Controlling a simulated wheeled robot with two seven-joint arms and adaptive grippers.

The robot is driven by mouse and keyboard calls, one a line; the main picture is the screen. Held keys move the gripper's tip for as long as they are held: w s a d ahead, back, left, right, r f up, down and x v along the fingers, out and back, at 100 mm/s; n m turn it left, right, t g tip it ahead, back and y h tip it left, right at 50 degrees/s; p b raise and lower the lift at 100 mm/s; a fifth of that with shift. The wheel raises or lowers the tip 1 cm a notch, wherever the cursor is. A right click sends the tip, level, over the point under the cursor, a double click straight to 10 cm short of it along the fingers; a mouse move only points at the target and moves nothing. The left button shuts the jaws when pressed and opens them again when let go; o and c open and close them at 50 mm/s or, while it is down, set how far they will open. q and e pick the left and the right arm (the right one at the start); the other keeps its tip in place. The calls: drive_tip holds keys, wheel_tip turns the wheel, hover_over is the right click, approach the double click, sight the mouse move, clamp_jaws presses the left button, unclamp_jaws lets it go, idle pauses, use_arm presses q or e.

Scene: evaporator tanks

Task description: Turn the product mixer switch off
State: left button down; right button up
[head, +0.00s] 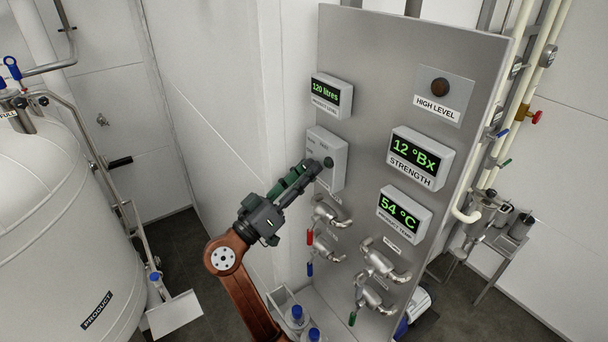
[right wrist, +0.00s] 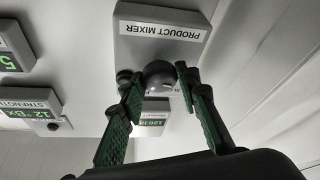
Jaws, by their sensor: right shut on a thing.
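The product mixer switch is a grey box (head: 322,146) on the steel panel, with a dark round knob (head: 328,162). In the right wrist view the box (right wrist: 160,50) appears upside down, with its PRODUCT MIXER label, and the knob (right wrist: 159,74) sits between my green fingers. My right gripper (head: 313,169) reaches up to the box from the lower left. In the right wrist view its fingertips (right wrist: 157,80) are on either side of the knob, shut on it. The knob's pointer direction is too unclear to tell. My left gripper is not in view.
The steel panel (head: 370,110) also carries displays for product level (head: 331,95), strength (head: 418,157) and product temperature (head: 403,212). Pipe valves (head: 327,215) with coloured handles stick out below the switch. Bottles (head: 297,315) stand at the panel's foot. A white product tank (head: 60,220) stands left.

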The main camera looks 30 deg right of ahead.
drive_tip(key=shift+n+t+y, duration=0.4)
drive_tip(key=shift+n+t, duration=0.1)
drive_tip(key=shift+n, duration=1)
drive_tip(key=o, duration=1.1)
drive_tip(key=shift+o, duration=0.2)
wheel_tip(320, 180, up, 10)
